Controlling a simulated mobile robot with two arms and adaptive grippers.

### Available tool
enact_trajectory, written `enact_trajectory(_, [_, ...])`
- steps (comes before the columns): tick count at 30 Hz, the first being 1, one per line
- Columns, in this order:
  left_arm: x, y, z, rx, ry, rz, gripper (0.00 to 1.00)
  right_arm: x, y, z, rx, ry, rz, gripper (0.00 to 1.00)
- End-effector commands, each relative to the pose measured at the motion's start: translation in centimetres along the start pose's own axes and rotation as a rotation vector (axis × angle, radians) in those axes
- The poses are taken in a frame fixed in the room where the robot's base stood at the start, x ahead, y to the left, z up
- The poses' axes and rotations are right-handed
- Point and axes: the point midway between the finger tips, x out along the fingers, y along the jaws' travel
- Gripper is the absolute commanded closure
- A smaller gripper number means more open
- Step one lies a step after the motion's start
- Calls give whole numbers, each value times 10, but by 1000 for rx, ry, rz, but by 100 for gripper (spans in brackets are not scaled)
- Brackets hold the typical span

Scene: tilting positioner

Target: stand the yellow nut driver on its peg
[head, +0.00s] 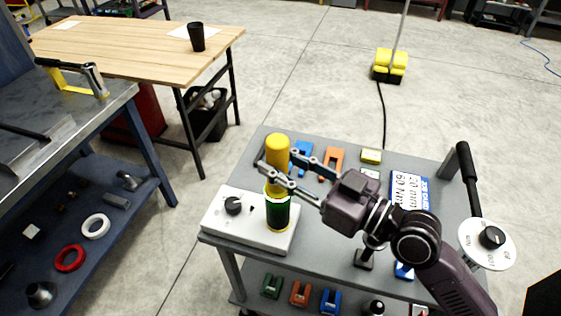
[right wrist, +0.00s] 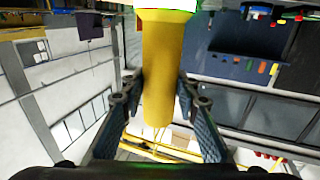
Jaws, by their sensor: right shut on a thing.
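The yellow nut driver (head: 278,149) stands about upright above the left end of the cart. My right gripper (head: 280,170) is shut on its yellow shaft, one finger on each side. In the right wrist view the yellow shaft (right wrist: 162,70) runs between the two fingers (right wrist: 158,95). Directly below the fingers in the head view is a dark green cylinder (head: 277,212) with yellow edges, above a white box (head: 225,218) with a black knob. I cannot tell whether the green cylinder is part of the driver. No peg shows clearly. My left gripper is out of view.
A blue workbench (head: 75,140) stands left. Floor lies clear between them.

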Motion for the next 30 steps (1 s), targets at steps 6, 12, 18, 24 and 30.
enact_trajectory(6, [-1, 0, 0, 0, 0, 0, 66, 0, 0, -4, -2, 7, 1, 63])
enact_trajectory(12, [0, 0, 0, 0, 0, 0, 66, 0, 0, -2, -1, 3, 0, 51])
enact_trajectory(18, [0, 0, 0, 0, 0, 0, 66, 0, 0, 2, 1, -5, -1, 41])
enact_trajectory(24, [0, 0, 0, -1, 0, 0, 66, 0, 0, 0, 0, -2, 0, 34])
enact_trajectory(30, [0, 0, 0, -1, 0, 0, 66, 0, 0, 0, 0, -1, 0, 34])
